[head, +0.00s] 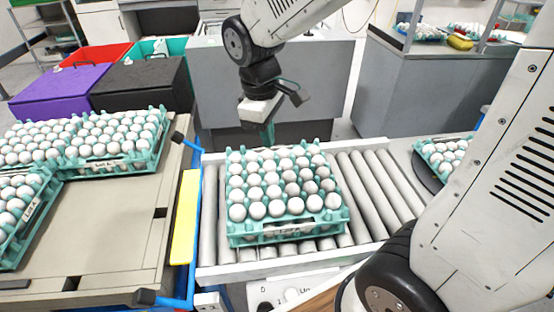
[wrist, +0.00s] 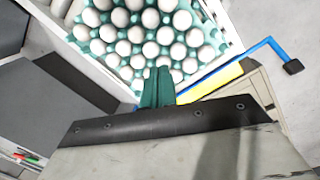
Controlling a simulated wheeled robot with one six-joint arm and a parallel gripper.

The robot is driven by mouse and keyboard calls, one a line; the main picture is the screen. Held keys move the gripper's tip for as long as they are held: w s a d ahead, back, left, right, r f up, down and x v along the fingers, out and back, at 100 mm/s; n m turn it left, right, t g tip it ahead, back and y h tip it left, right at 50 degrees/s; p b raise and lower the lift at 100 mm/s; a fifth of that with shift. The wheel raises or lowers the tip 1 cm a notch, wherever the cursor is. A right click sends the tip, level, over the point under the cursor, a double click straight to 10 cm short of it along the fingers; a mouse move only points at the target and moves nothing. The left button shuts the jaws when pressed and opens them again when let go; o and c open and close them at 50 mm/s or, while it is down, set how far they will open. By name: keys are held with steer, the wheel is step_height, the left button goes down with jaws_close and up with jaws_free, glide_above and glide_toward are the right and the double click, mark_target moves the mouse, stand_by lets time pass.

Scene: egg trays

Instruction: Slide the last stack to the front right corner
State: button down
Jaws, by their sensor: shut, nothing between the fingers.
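A stack of teal egg trays full of white eggs (head: 285,232) sits on the roller conveyor (head: 372,185) in the middle of the head view. My gripper (head: 268,136) is shut and empty, pointing down at the far side of this stack. In the wrist view its green fingers (wrist: 158,86) are together, close to the tray's edge (wrist: 190,75); I cannot tell whether they touch it. On the wooden-topped platform (head: 100,235) at left stand other egg stacks: one at back right (head: 115,160), one at back left (head: 30,145) and one at front left (head: 25,215). The platform's front right is bare.
A blue frame with black-ended handles (head: 187,140) and a yellow strip (head: 185,218) lies between platform and conveyor. Another egg tray (head: 447,155) is at the conveyor's right. Purple (head: 58,92) and black (head: 140,85) boxes stand behind the platform.

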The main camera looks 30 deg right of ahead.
mark_target(279, 170)
steer(key=w+a+f+n, duration=0.2)
steer(key=w+f, duration=0.1)
steer(key=f, duration=0.1)
steer(key=w+a+f+n, duration=0.2)
steer(key=f, duration=0.2)
steer(key=w+a+f+n, duration=0.2)
steer(key=w+f, duration=0.1)
steer(key=f, duration=0.1)
steer(key=shift+w+a+f+g+h, duration=0.3)
steer(key=shift+h, duration=0.1)
steer(key=shift+d+f, duration=0.1)
steer(key=shift+d, duration=0.05)
steer(key=s+d, duration=0.1)
steer(key=d, duration=0.2)
steer(key=s+d, duration=0.1)
steer(key=d, duration=0.3)
steer(key=s+d+f, duration=0.1)
steer(key=d, duration=0.3)
steer(key=shift+s, duration=0.4)
steer(key=shift+f, duration=0.3)
